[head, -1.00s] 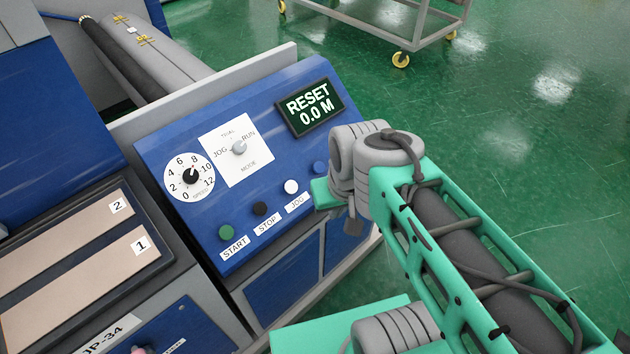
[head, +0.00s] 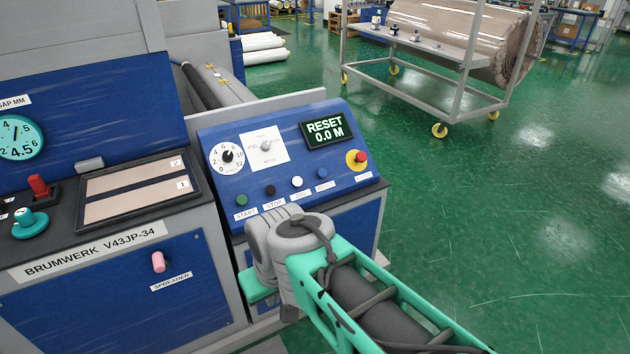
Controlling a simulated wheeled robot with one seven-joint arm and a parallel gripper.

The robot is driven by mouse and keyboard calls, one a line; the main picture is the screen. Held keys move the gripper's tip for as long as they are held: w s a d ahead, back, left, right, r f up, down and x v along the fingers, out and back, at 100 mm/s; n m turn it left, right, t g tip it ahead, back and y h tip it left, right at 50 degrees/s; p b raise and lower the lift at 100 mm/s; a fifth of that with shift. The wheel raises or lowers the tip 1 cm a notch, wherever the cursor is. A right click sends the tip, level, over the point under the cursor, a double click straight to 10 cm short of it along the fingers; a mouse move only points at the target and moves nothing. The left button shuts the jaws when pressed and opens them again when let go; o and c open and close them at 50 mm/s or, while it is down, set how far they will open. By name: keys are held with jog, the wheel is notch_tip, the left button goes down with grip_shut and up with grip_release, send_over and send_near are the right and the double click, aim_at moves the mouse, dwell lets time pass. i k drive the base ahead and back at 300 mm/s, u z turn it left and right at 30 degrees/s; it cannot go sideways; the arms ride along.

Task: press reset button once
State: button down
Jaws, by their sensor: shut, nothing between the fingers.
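The blue sloped control panel (head: 300,150) stands in the middle of the head view. Its display (head: 324,130) reads "RESET 0.0 M". Along its lower part are a green START button (head: 241,200), a black STOP button (head: 270,191), a white JOG button (head: 297,182) and a blue button (head: 323,173). The label under the blue button is too small to read. My arm rises from the lower right, with its grey joint in front of the panel's lower edge. The fingers of my gripper do not show. All the buttons named are uncovered.
A red mushroom button (head: 361,157) on a yellow base sits at the panel's right. A speed dial (head: 227,157) and a mode switch (head: 265,146) are at its left. The laminating machine (head: 110,260) adjoins on the left. A wheeled cart (head: 420,50) stands behind; green floor is clear at right.

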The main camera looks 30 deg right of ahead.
aim_at(322, 173)
jog(key=z, duration=0.25)
jog(key=i, duration=1)
jog(key=u, duration=0.6)
